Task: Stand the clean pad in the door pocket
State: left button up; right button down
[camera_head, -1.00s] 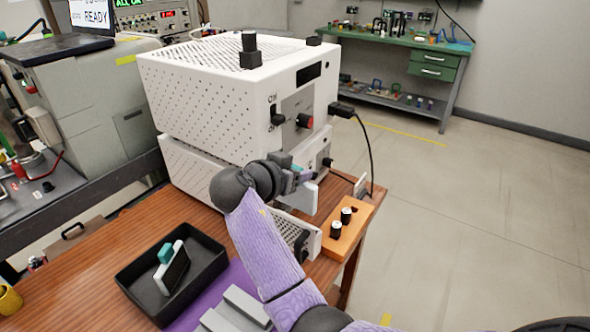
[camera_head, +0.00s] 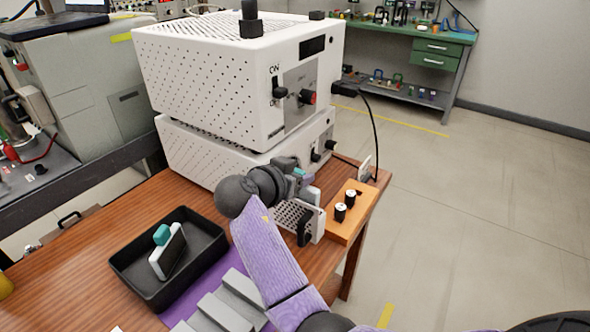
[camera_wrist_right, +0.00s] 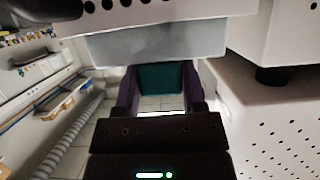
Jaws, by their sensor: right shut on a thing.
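My right gripper (camera_head: 300,173) is shut on the teal tab of a pale pad (camera_head: 307,195). In the right wrist view the teal tab (camera_wrist_right: 160,78) is between the fingers, and the pad's grey-white body (camera_wrist_right: 150,45) spans beyond them. The pad hangs just above and close to the open perforated door (camera_head: 292,213) with a black handle, at the front of the lower white box (camera_head: 200,155). The door pocket's mouth is mostly hidden by my arm and the pad, so I cannot tell whether the pad's edge is inside. My left gripper is out of view.
A black tray (camera_head: 130,268) holds another pad (camera_head: 167,252) with a dark face and teal tab, leaning. An orange block (camera_head: 352,222) with two black-and-white knobs stands right of the door. Grey ridged blocks (camera_head: 222,305) lie on a purple mat. A black cable hangs right of the boxes.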

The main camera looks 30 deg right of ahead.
notch_tip(320, 180, down, 5)
jog(key=b, duration=0.2)
jog(key=shift+r+b, duration=0.2)
jog(key=shift+b, duration=0.2)
jog(key=shift+s+a+f, duration=0.1)
jog(key=shift+s+f, duration=0.05)
jog(key=shift+f, duration=0.25)
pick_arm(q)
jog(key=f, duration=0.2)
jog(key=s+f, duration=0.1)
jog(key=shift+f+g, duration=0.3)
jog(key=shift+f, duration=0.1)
pick_arm(e)
jog(key=shift+f, duration=0.15)
jog(key=shift+c, duration=0.7)
grip_release()
jog(key=shift+a+b, duration=0.1)
jog(key=shift+b, duration=0.2)
jog(key=shift+o, duration=0.2)
jog(key=shift+s+a, duration=0.1)
jog(key=shift+a, duration=0.15)
pick_arm(q)
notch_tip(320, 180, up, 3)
jog(key=p, duration=0.3)
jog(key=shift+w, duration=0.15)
pick_arm(e)
jog(key=r+v, duration=0.1)
jog(key=v, duration=0.9)
jog(key=shift+d, duration=0.2)
jog(key=shift+r, duration=0.1)
